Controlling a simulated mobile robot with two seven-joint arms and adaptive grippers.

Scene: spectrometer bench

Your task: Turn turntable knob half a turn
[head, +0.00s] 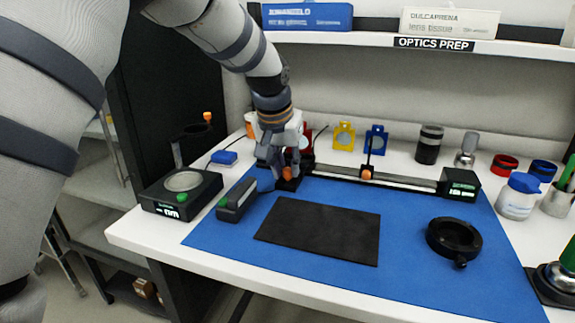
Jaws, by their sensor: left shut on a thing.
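My left gripper (277,166) reaches down from the upper left to the left end of the rail, at the back of the blue mat. It is shut on a small orange knob (287,173), which shows between and beside its fingers. The knob sits at a small black mount (288,184), taken to be the turntable; the gripper hides most of it. How far the knob is turned cannot be made out. My right gripper is not in view.
A black rail (400,182) runs right from the gripper, with an orange-knobbed post carrier (367,174) and a black end box (459,184). A black instrument (180,190) and grey handheld device (236,200) stand left. A black pad (318,231) and ring mount (453,239) lie in front.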

